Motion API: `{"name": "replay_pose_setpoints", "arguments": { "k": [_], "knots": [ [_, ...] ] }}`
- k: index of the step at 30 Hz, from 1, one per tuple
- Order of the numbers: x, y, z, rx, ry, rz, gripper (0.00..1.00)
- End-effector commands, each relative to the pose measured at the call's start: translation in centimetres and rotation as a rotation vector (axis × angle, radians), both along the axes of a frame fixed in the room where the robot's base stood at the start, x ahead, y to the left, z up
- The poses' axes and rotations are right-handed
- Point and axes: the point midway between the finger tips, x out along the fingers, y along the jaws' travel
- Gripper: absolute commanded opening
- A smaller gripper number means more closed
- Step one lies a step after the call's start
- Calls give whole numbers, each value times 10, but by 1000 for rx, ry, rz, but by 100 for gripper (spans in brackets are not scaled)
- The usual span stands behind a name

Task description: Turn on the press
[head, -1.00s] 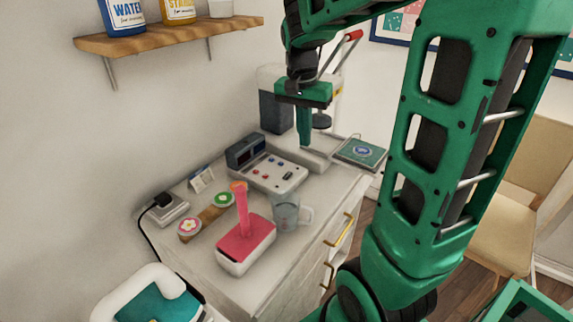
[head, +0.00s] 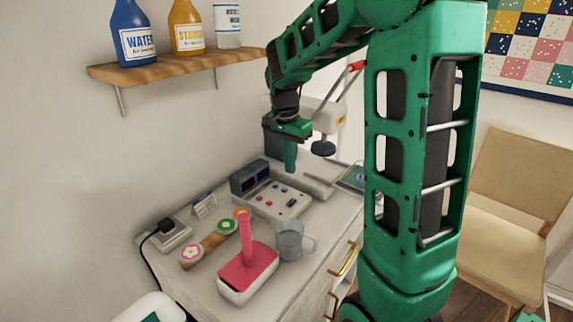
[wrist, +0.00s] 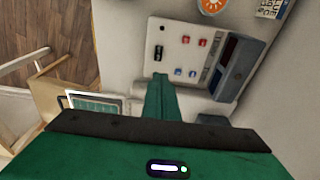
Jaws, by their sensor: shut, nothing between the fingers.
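The press (head: 330,122) is a white machine with a red-tipped lever and a round dark head, at the back of the cabinet top, partly hidden behind my gripper. A white control box (head: 264,204) with red and blue buttons, a dark slot-like control and a dark display unit (head: 249,178) stands in front of it. The box also shows in the wrist view (wrist: 172,58). My gripper (head: 289,170) is shut and empty, pointing down above the box's back edge. In the wrist view its fingertips (wrist: 159,78) appear beside the box's lower edge, near the blue buttons.
A pink-topped iron-like block with an upright handle (head: 248,275) and a clear measuring cup (head: 290,241) stand in front of the box. A wooden strip with round badges (head: 212,243) and a power outlet (head: 171,234) lie left. A bottle shelf (head: 180,66) hangs above.

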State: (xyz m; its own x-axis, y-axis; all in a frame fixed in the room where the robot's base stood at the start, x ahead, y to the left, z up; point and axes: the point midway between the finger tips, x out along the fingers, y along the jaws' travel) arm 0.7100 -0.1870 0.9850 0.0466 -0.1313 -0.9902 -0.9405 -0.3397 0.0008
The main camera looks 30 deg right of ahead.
Motion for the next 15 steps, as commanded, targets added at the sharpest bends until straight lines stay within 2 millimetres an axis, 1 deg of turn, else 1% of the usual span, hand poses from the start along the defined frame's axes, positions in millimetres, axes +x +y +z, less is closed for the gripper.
{"name": "replay_pose_setpoints", "arguments": {
  "k": [1,9,15],
  "knots": [
    [0,-2,-11,1,4,-1,0],
    [2,-8,-61,1,5,0,0],
    [3,-12,-90,1,2,-1,0]
  ]
}}
